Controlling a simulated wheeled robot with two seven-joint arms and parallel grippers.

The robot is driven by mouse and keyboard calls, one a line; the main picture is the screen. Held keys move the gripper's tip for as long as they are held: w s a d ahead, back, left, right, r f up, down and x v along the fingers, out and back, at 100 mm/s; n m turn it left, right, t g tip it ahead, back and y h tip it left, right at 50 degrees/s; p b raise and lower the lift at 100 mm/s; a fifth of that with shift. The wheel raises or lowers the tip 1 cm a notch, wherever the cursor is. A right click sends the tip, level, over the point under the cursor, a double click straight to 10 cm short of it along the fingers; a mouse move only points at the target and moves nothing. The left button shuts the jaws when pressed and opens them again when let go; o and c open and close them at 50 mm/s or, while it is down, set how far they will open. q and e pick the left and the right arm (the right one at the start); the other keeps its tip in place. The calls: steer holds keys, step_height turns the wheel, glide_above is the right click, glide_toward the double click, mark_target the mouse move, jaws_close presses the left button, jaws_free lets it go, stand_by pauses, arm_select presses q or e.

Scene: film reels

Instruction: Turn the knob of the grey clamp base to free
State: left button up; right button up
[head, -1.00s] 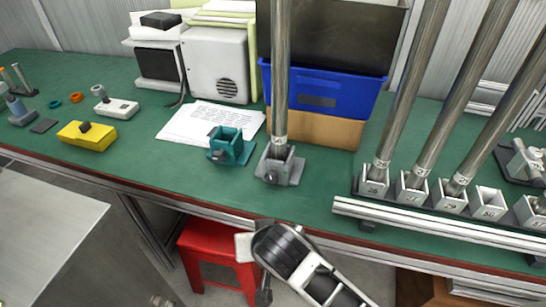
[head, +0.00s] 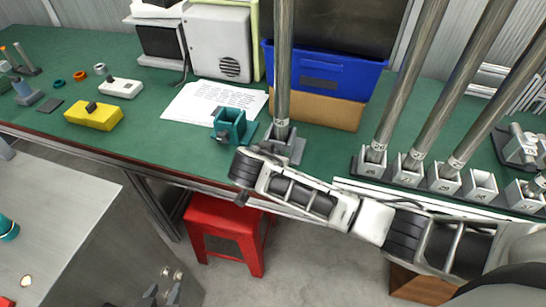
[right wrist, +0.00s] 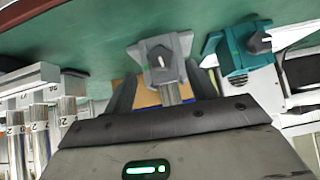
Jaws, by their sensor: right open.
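The grey clamp base (head: 292,148) stands on the green bench with a tall metal pole (head: 283,60) upright in it. My right arm covers its front in the head view, so its knob is hidden there. In the right wrist view the grey base (right wrist: 182,43) shows its knob (right wrist: 158,62) facing the camera, roughly between the fingers. My right gripper (right wrist: 163,85) is open and empty, one finger to each side of the base; contact cannot be told.
A teal clamp base (head: 231,126) stands close left of the grey one. A row of numbered holders (head: 445,178) with leaning poles is at the right. A blue crate (head: 325,75) is behind. A red stool (head: 226,228) stands below the bench edge.

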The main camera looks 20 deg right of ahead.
steer(key=shift+x, duration=2.45)
steer(key=c, duration=1)
